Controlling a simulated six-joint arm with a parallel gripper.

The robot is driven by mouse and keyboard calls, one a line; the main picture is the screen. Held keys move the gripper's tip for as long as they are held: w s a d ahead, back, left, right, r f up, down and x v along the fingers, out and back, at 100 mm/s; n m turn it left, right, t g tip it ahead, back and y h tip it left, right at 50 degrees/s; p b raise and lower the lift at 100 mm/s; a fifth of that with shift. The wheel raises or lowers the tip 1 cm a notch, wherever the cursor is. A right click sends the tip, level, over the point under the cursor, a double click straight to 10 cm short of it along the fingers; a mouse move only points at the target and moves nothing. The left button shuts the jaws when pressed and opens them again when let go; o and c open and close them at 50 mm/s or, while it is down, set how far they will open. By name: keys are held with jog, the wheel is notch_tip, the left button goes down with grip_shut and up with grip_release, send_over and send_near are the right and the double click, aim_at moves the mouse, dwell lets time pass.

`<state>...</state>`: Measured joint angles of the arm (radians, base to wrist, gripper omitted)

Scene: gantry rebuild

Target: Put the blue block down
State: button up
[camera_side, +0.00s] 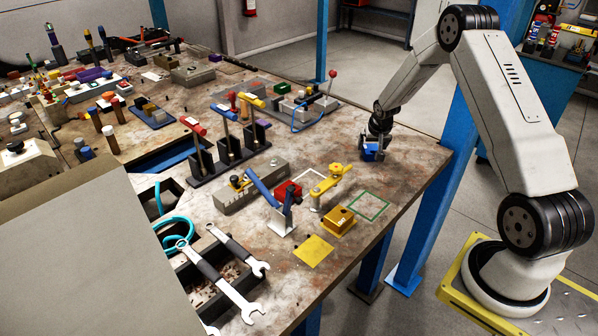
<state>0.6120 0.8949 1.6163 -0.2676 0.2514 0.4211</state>
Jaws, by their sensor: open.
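The blue block (369,154) is at the right part of the worn workbench, low at the tabletop. My gripper (373,146) points down over it, with its fingers around or beside the block. The jaws are open. Whether the fingers touch the block cannot be told at this size. The block's lower edge appears at the bench surface, and part of the block is hidden by the fingers.
A green outlined square (367,206) and a yellow square (314,250) lie nearer the front. Wrenches (222,276) lie at front left. The bench's right edge is close.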

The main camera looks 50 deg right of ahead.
jog(key=v, duration=1)
dwell(0.6)
jog(key=s+a+r+n+y, duration=0.1)
jog(key=s+a+n, duration=0.2)
jog(key=a, duration=0.7)
jog(key=s+a+r+n+y, duration=0.1)
jog(key=s+a+n, duration=0.2)
jog(key=s+a, duration=0.3)
jog(key=s+a+r+n+y, duration=0.1)
jog(key=s+a+n, duration=0.2)
jog(key=a, duration=1.1)
jog(key=shift+s+g, duration=0.3)
jog(key=shift+s, duration=0.75)
jog(key=shift+w+a, duration=0.1)
